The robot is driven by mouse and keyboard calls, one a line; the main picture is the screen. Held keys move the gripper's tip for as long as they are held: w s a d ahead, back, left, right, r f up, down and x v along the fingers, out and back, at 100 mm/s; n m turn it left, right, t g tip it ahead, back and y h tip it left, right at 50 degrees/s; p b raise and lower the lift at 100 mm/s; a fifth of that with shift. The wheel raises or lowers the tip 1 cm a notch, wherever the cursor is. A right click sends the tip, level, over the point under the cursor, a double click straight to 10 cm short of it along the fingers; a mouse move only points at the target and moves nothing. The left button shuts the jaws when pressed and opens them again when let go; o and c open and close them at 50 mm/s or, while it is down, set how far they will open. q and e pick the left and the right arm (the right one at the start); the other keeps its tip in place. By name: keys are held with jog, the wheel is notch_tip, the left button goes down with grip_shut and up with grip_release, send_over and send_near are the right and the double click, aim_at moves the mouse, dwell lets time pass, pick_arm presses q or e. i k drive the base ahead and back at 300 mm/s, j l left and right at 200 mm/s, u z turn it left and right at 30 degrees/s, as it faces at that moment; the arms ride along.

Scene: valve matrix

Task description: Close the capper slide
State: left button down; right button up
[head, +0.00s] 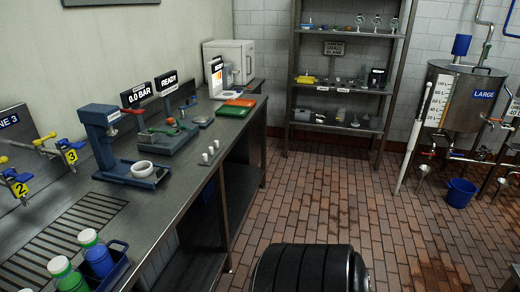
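The blue-grey bench press (105,140) stands on the left steel bench and looks like the capper; its small label is too small to read. Its low slide (150,182) sticks out to the right of the column, towards the bench's front edge. A white ring (143,169) sits on the slide, apart from the press head. Whether the slide has a handle I cannot tell. Neither of my grippers is in view, so nothing is seen touching the capper.
Behind the capper stands a device with 0.0 BAR (138,95) and READY (168,82) signs. Small white pieces (209,152) lie near the bench edge. A bottle caddy (117,270) is at the near left. The tiled floor (330,200) right of the bench is mostly clear.

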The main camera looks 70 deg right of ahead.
aim_at(146, 171)
jog(key=z, duration=1.5)
